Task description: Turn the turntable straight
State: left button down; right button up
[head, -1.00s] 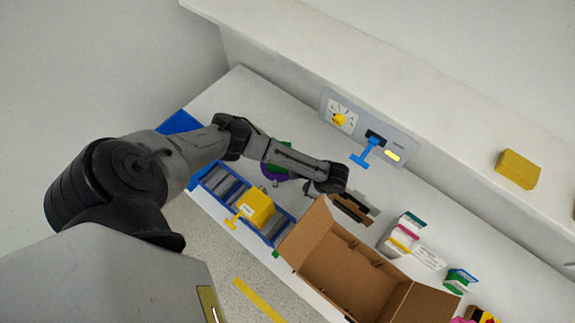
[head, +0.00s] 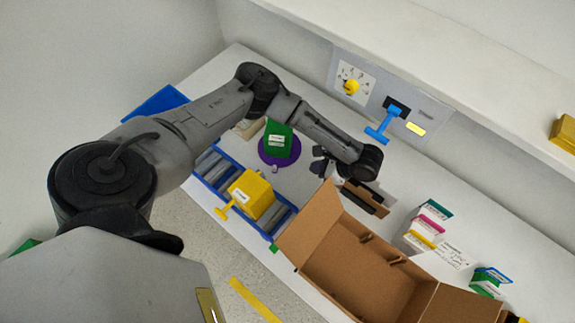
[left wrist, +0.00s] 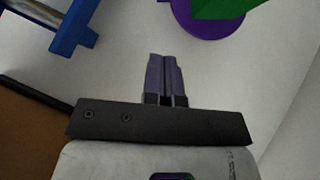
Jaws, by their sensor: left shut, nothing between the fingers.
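The turntable (head: 268,160) is a round purple disc on the white table, with a green box (head: 279,138) standing on it. A small pale piece (head: 275,169) shows at its near rim. In the left wrist view the purple disc (left wrist: 205,25) and the green box (left wrist: 232,7) are cut off at the top edge. My left gripper (head: 318,170) is to the right of the turntable in the head view, apart from it. Its two fingers (left wrist: 163,56) are together and empty, pointing toward the gap between the turntable and the blue-framed conveyor.
A blue-framed roller conveyor (head: 210,169) with a yellow box (head: 252,194) lies left of the turntable. An open cardboard box (head: 365,265) stands close to my gripper. A wall panel holds a yellow dial (head: 352,87) and a blue lever (head: 383,128).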

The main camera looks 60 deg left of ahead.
pick_arm(q)
jog(key=b, duration=0.3)
send_near(277, 169)
jog(key=f, duration=0.3)
jog(key=shift+s, duration=0.3)
jog(key=shift+s+a+f, duration=0.25)
jog(key=shift+s+a, duration=0.75)
jog(key=shift+a, duration=0.15)
jog(key=shift+s+a+f, duration=0.1)
jog(key=shift+s+a, duration=0.25)
jog(key=shift+a, duration=0.05)
jog(key=shift+s+a, duration=0.1)
jog(key=shift+s, duration=0.05)
pick_arm(e)
notch_tip(277, 169, down, 4)
jog(key=shift+r, duration=0.15)
